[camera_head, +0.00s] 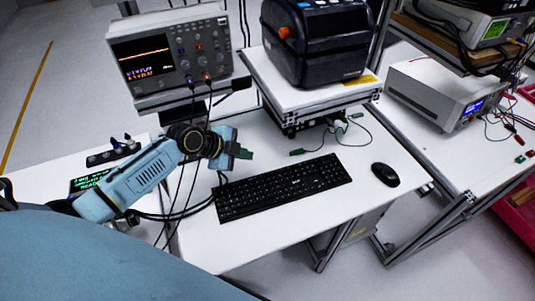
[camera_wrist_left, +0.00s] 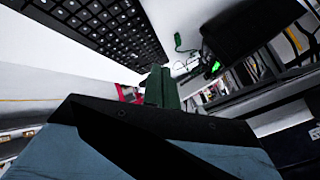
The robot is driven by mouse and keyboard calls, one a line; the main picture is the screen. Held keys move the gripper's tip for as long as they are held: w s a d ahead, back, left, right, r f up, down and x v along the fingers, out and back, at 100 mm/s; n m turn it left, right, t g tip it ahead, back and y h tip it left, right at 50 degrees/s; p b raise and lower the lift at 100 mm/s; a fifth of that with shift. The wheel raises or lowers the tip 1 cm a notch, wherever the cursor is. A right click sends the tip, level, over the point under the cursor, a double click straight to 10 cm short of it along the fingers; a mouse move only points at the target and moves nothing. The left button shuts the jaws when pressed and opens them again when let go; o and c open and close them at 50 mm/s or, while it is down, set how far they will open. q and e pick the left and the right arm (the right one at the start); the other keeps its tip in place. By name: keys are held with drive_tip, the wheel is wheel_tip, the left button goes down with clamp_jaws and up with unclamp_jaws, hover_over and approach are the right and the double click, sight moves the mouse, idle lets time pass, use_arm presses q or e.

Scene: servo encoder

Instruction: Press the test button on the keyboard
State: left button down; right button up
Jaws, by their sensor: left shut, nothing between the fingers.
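The black keyboard (camera_head: 282,187) lies on the white table, running from the middle toward the right. Its keys also show at the upper left of the left wrist view (camera_wrist_left: 95,25). I cannot make out which key is the test button. My left gripper (camera_head: 246,154) is above the table, just behind the keyboard's left end, apart from the keys. Its dark green fingers are shut with nothing between them; they also show in the left wrist view (camera_wrist_left: 160,87). My right gripper is not in view.
A black mouse (camera_head: 385,174) lies right of the keyboard. An oscilloscope (camera_head: 172,55) stands at the back left, and a black printer (camera_head: 316,40) stands on a raised platform behind the keyboard. Black cables hang near my left arm. The white table (camera_head: 300,225) is clear in front of the keyboard.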

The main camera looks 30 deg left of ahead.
sight(251, 180)
use_arm(q)
wheel_tip(251, 180, down, 9)
drive_tip(key=b, duration=0.7)
drive_tip(key=shift+s+r, duration=0.1)
drive_tip(key=shift+r, duration=0.1)
idle(2.0)
drive_tip(key=shift+f+b, duration=0.4)
drive_tip(key=shift+b, duration=0.15)
drive_tip(key=shift+f+b, duration=0.4)
idle(0.4)
drive_tip(key=shift+r, duration=0.1)
drive_tip(key=shift+r+p, duration=0.7)
drive_tip(key=shift+r, duration=0.05)
